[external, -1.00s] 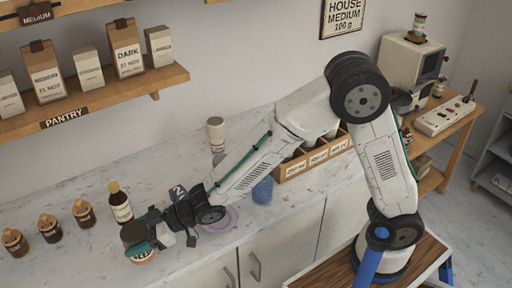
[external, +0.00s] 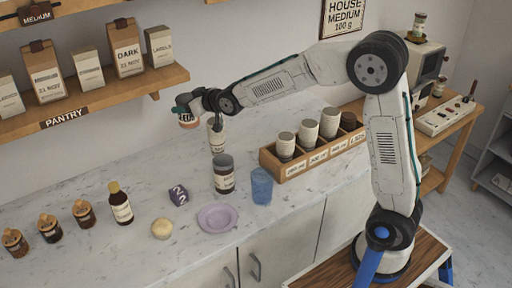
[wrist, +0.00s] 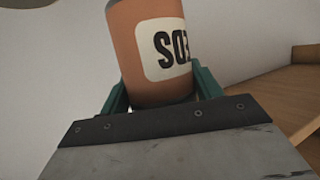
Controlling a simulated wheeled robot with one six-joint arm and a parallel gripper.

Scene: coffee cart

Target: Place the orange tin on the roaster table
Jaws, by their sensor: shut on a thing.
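The orange tin (wrist: 141,82) has a white label with dark letters, upside down in the wrist view. My gripper (wrist: 160,95) is shut on it, with a green finger on each side. In the external view my gripper (external: 186,107) holds the tin (external: 188,122) in the air above the back of the counter, near the right end of the pantry shelf. The roaster table (external: 465,121) is the wooden table at the right, beyond my arm. A grey-white machine (external: 408,58) and a white power strip-like panel (external: 446,115) stand on it.
The pantry shelf (external: 100,100) with several bags is left of my gripper. Below stand a dark jar (external: 223,176), a blue cup (external: 262,186), a purple plate (external: 217,218) and a wooden rack (external: 316,158) of tins.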

